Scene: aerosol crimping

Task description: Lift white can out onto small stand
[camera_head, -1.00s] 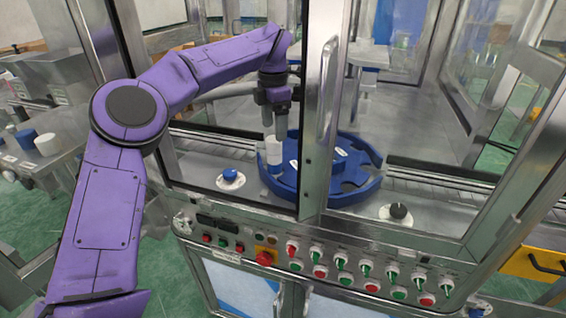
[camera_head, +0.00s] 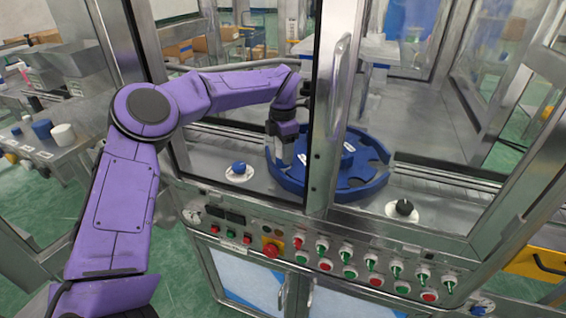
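My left gripper (camera_head: 287,155) points down at the left rim of the blue round carrier (camera_head: 340,190) inside the machine. A small pale shape (camera_head: 301,149), likely the white can, shows beside the fingers, mostly hidden by them and the door frame. Whether the fingers are open or shut on it is too small to tell. A round white base with a blue top (camera_head: 239,169) sits on the metal deck left of the carrier; I cannot tell if it is the small stand. My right gripper is not in view.
The metal door frame with its handle (camera_head: 334,110) stands close to the right of the gripper. A black-topped white base (camera_head: 403,208) sits at the right. A button panel (camera_head: 320,255) runs along the front. Blue and white round pieces (camera_head: 62,134) stand at far left.

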